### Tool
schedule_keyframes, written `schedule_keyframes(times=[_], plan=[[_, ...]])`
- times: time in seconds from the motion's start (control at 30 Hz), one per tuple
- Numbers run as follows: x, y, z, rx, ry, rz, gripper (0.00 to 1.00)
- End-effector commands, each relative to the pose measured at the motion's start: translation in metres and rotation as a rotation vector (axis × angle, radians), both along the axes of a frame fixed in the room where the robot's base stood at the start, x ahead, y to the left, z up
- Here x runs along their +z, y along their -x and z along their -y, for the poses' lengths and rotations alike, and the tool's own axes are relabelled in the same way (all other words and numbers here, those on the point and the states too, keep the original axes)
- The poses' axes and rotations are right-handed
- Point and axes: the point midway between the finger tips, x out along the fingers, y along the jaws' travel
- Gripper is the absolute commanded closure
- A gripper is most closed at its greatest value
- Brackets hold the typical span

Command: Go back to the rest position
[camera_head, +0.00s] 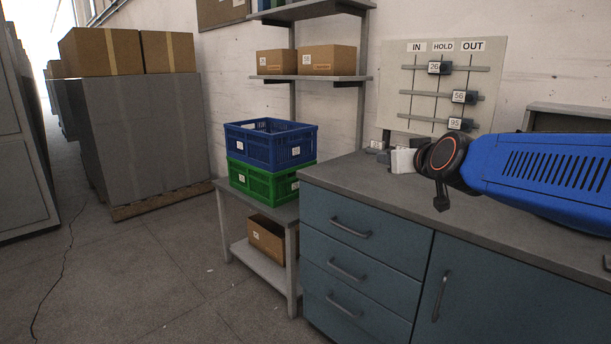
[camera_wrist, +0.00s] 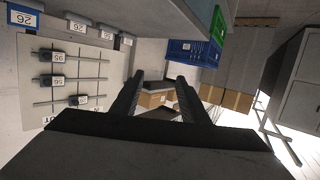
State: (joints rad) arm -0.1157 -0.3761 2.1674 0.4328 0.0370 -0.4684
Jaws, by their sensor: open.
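My arm (camera_head: 540,175) reaches in from the right, above the grey bench top, in the head view. Its gripper end is hard to make out there. In the wrist view my gripper (camera_wrist: 158,80) shows two dark fingers set apart, with nothing between them. The wrist view is turned, with the bench side towards the top.
A wall board (camera_head: 395,105) marked IN, HOLD and OUT carries tag 26 (camera_head: 437,67) under HOLD, and tags 56 (camera_head: 459,97) and 95 (camera_head: 455,123) under OUT. A blue crate (camera_head: 262,150) sits on a green crate (camera_head: 262,184). The floor (camera_head: 150,280) at left is clear.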

Motion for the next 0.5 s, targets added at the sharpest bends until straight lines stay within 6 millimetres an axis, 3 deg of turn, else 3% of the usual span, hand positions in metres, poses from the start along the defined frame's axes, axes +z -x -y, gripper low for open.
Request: schedule_keyframes(times=[0.03,0.2,0.5], plan=[[-0.019,0.024,0.002,0.015,0.0,-0.06,0.59],[-0.089,0.102,0.01,0.038,0.001,-0.289,0.59],[-0.2,0.243,0.041,-0.032,0.019,-0.668,0.59]])
